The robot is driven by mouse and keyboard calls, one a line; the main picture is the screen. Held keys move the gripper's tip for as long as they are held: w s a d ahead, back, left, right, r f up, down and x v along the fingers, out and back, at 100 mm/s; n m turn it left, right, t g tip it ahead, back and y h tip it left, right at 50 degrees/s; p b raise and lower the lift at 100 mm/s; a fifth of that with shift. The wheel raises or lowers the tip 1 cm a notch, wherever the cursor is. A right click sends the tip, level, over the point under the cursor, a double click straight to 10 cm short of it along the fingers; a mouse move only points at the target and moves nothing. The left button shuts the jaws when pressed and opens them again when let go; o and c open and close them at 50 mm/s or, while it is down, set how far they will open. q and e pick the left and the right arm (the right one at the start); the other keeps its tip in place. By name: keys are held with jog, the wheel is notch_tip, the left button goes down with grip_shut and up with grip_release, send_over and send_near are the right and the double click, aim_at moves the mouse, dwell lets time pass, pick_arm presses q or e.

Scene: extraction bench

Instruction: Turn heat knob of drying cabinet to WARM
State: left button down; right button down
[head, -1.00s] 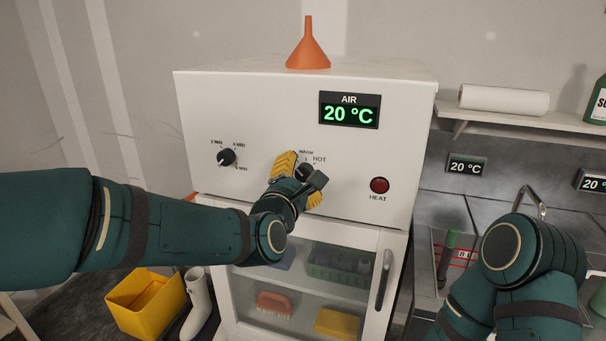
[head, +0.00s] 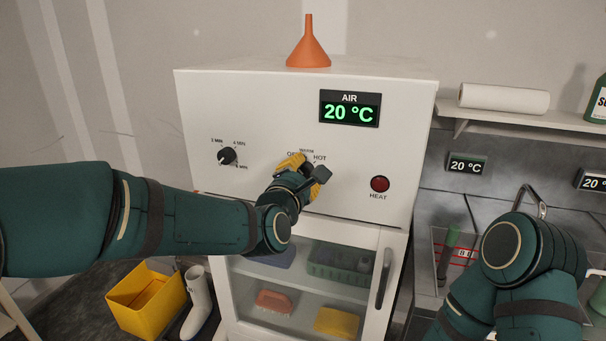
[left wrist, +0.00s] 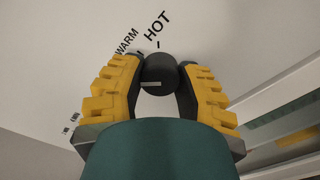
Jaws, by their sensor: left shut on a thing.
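The white drying cabinet (head: 250,110) stands in front of me. Its heat knob (left wrist: 158,75) is dark and round, with a pale line on its face that points left in the left wrist view. There, the WARM label (left wrist: 125,40) is up and left of the knob and HOT (left wrist: 158,25) is above it. My left gripper (head: 304,168) is shut on the knob, with one yellow finger on each side. In the head view the gripper mostly hides the knob, and OFF is partly covered. My right arm is at the right; its gripper is out of view.
A second knob (head: 227,156) with minute marks is on the panel's left. A red HEAT lamp (head: 380,184) is right of my gripper. The AIR display (head: 349,109) reads 20 °C. An orange funnel (head: 308,45) stands on top. The door handle (head: 383,279) sticks out below.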

pick_arm(q)
jog(key=shift+f+m+b, duration=0.1)
jog(key=shift+m+b, duration=0.85)
jog(key=shift+m, duration=0.15)
jog(key=shift+m+b, duration=0.45)
jog(key=shift+m, duration=0.35)
jog(key=shift+m+b, duration=0.4)
jog(key=shift+m, duration=1.9)
jog(key=c, duration=0.6)
grip_release()
jog(key=shift+d, duration=0.1)
jog(key=shift+o, duration=0.2)
